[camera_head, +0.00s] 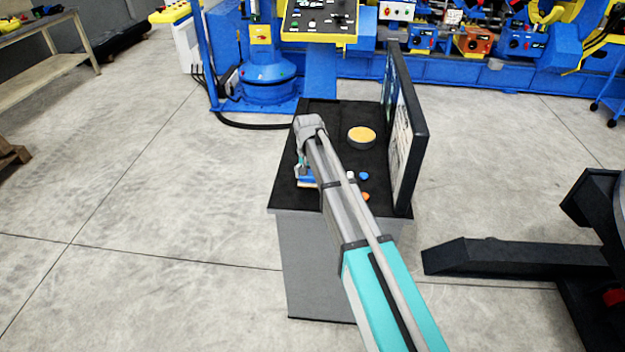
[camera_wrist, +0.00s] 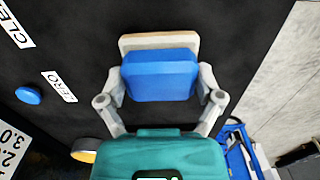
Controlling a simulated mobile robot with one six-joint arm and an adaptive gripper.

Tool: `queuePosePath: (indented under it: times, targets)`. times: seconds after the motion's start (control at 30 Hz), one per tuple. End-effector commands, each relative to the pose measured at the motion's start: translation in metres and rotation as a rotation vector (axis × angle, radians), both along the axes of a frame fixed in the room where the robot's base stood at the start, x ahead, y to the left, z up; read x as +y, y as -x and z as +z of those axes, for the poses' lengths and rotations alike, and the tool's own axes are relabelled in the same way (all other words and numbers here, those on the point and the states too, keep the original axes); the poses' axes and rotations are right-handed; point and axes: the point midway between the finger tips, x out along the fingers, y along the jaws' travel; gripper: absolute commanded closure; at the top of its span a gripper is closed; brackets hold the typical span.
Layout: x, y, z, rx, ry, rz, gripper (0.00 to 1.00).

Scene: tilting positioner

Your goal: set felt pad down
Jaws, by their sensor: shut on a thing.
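The felt pad (camera_wrist: 160,75) is a blue block with a thin tan layer along its far side. My gripper (camera_wrist: 162,88) is shut on it, with one grey finger on each side. In the head view the blue and tan pad (camera_head: 307,182) shows partly beside my arm, over the left part of the black cabinet top (camera_head: 320,112).
A round tin with a yellow top (camera_head: 361,135) stands on the cabinet top. A tall dark-framed board (camera_head: 405,130) stands along its right edge. Small blue (camera_head: 364,175), white (camera_head: 350,175) and orange (camera_head: 365,196) pieces lie right of my arm.

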Motion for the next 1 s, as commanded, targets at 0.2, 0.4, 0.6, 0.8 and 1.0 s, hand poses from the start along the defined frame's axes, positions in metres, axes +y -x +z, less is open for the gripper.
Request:
queuePosePath:
  times: [0.2, 0.4, 0.6, 0.8, 1.0]
  targets:
    - [0.0001, 0.0001, -0.0009, 0.0, 0.0, 0.0, 0.53]
    - [0.0002, 0.0001, -0.0024, 0.0, 0.0, 0.0, 0.53]
    - [0.0002, 0.0001, -0.0038, 0.0, 0.0, 0.0, 0.0]
    - [0.0002, 0.0001, -0.0038, 0.0, 0.0, 0.0, 0.0]
    - [0.0001, 0.0001, -0.0036, 0.0, 0.0, 0.0, 0.0]
